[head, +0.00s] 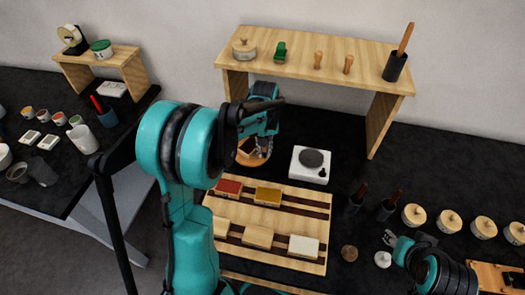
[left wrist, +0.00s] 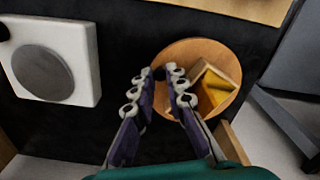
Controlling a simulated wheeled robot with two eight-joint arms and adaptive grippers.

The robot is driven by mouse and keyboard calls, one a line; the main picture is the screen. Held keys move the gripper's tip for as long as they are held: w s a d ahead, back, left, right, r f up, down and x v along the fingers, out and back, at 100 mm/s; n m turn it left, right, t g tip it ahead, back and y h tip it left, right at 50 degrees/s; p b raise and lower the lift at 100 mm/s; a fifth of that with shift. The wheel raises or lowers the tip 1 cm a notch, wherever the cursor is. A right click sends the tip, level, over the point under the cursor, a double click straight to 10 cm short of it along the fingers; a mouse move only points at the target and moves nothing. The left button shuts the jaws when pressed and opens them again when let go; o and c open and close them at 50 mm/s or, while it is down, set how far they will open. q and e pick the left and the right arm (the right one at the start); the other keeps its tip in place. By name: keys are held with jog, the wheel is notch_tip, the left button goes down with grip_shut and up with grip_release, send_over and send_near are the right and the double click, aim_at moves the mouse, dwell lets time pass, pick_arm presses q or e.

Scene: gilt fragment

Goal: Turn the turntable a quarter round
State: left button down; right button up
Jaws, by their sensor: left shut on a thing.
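The turntable is a round wooden disc (left wrist: 205,51), seen right of centre in the left wrist view. A pale block with a golden-yellow face (left wrist: 218,86) stands on it, right of its middle. In the head view the turntable (head: 245,160) is partly hidden by my left gripper (head: 262,148). My left gripper's fingers (left wrist: 161,85) straddle the disc's left edge and are shut on it. The exact contact is hard to see. My right gripper (head: 390,238) is at the lower right, near small round pieces and away from the turntable; its jaw opening is unclear.
A white device with a dark round plate (head: 311,163) stands right of the turntable. A wooden shelf (head: 330,72) spans behind it. A slotted wooden rack (head: 260,215) with coloured blocks lies in front. Several lidded round pots (head: 449,222) line the right. Dark tabletop is bare between device and turntable.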

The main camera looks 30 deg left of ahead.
pick_arm(q)
jog(key=shift+w+n, duration=0.4)
jog(key=shift+n, duration=0.35)
jog(key=shift+w+n, duration=0.35)
jog(key=shift+n, duration=0.4)
jog(key=shift+w+n, duration=0.5)
jog(key=shift+n, duration=0.5)
jog(key=shift+w+n, duration=0.15)
jog(key=shift+n, duration=0.15)
jog(key=c, duration=1.5)
grip_release()
jog(key=shift+c, duration=0.2)
notch_tip(320, 180, up, 8)
jog(key=shift+f, duration=0.25)
